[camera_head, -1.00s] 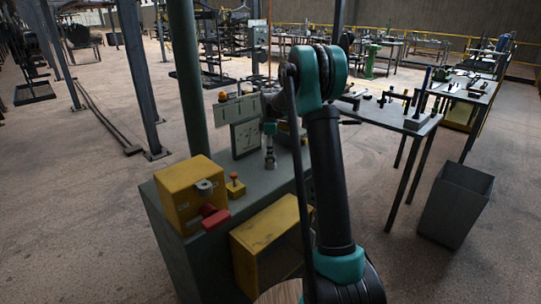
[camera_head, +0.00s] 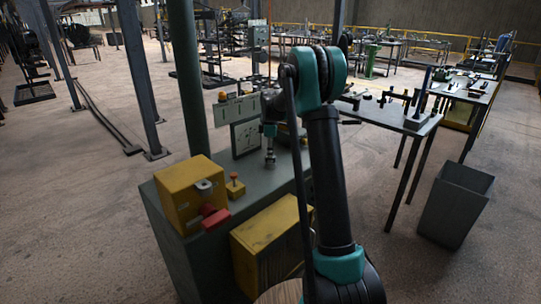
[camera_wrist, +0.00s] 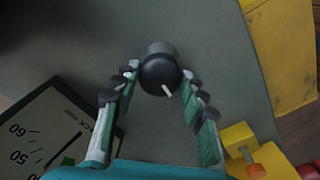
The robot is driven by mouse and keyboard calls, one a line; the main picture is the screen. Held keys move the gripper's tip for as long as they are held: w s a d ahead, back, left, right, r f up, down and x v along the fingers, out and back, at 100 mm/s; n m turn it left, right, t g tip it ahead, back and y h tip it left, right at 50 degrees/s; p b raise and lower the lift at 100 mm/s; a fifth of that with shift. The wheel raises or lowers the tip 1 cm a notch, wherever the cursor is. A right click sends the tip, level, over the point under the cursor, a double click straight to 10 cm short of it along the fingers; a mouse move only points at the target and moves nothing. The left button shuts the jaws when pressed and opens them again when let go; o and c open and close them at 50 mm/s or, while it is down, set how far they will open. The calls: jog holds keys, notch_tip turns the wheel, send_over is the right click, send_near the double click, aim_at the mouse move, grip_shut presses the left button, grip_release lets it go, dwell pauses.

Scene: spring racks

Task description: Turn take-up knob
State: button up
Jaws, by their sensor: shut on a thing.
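The take-up knob (camera_wrist: 160,73) is a round black knob with a white pointer line on a grey base, seen from above in the wrist view. The pointer slants toward the lower right of that picture. My gripper (camera_wrist: 160,76) has one finger on each side of the knob and is shut on it. In the head view my gripper (camera_head: 269,155) points down at the green-grey cabinet top (camera_head: 285,172), just right of a white dial panel (camera_head: 245,136). The knob cannot be made out there. The dial (camera_wrist: 45,145) also shows in the wrist view, with the numbers 50 and 60.
A yellow box (camera_head: 192,190) with a red part (camera_head: 215,217) and a small yellow button box (camera_head: 235,187) stand on the cabinet, left of my gripper. A table (camera_head: 400,116) with tools and a grey bin (camera_head: 456,203) are at right.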

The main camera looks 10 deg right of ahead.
jog(key=shift+m, duration=0.3)
jog(key=m, duration=0.3)
jog(key=shift+m, duration=0.3)
jog(key=m, duration=0.3)
jog(key=shift+m, duration=0.3)
jog(key=m, duration=0.3)
jog(key=shift+m, duration=0.3)
jog(key=m, duration=0.4)
jog(key=shift+m, duration=0.3)
jog(key=m, duration=0.3)
jog(key=shift+m, duration=0.3)
jog(key=m, duration=0.4)
jog(key=shift+m, duration=0.3)
jog(key=m, duration=0.3)
jog(key=shift+m, duration=2.1)
